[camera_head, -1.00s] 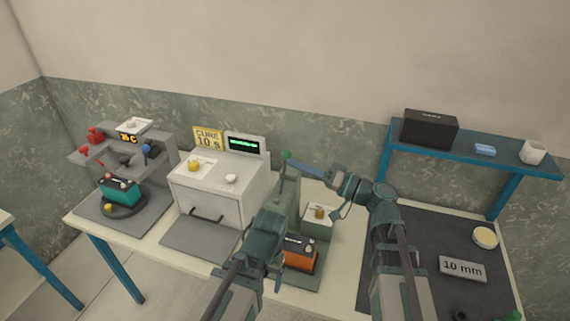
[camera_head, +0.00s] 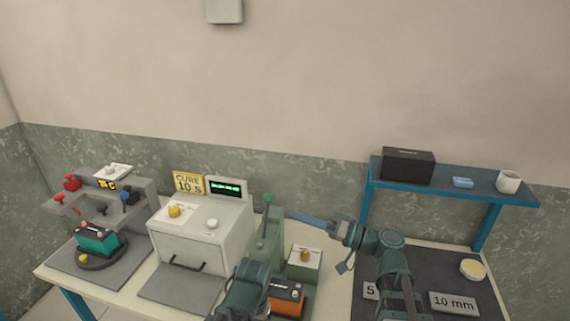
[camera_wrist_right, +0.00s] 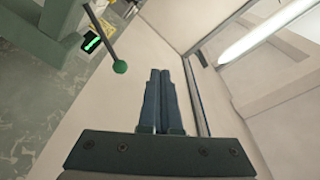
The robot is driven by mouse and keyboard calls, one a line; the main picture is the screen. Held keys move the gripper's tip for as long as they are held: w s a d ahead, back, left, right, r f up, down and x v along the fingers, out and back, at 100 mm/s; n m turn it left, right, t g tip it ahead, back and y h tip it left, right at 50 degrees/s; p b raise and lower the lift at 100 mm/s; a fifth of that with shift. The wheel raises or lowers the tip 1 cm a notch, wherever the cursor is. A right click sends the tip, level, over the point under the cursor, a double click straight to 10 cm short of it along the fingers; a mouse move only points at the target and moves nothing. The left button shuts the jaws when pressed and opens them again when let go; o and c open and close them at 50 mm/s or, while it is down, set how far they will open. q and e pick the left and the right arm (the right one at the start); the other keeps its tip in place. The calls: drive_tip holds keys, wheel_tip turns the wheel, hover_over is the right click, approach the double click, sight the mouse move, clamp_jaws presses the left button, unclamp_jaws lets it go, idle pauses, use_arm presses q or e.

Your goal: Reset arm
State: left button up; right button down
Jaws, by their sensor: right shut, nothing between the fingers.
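My right arm comes up from the lower right in the head view, with its gripper (camera_head: 308,219) pointing left near the green-knobbed lever (camera_head: 268,198). In the right wrist view its two fingers (camera_wrist_right: 161,82) are shut together with nothing between them. The lever's green knob (camera_wrist_right: 120,67) is left of the fingertips and apart from them. My left arm (camera_head: 243,290) shows at the bottom centre, in front of the green press (camera_head: 266,243); its fingers are hidden, so I cannot tell their state. An orange-and-black battery (camera_head: 286,299) sits at the press's base.
A white curing box (camera_head: 195,243) and a grey station with a teal battery (camera_head: 97,239) stand on the left. A blue shelf (camera_head: 440,189) holds a black box (camera_head: 407,166) and a cup (camera_head: 508,181). A dark mat (camera_head: 425,276) with a 10 mm plate (camera_head: 453,303) lies at right.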

drive_tip(key=s+a+f+n+g+h, duration=0.1)
drive_tip(key=s+a+f+g+h, duration=0.35)
drive_tip(key=f, duration=0.35)
drive_tip(key=s+a+f+n+g+h, duration=0.1)
drive_tip(key=s+a+f+g+h, duration=0.2)
drive_tip(key=s+a+f, duration=0.35)
drive_tip(key=s+d+f+g+h, duration=0.1)
drive_tip(key=s+d+f+h, duration=0.3)
drive_tip(key=d+f+h, duration=0.5)
drive_tip(key=shift+s+d+f+m+h, duration=0.25)
drive_tip(key=shift+s+f+m+h, duration=0.05)
drive_tip(key=shift+h, duration=0.75)
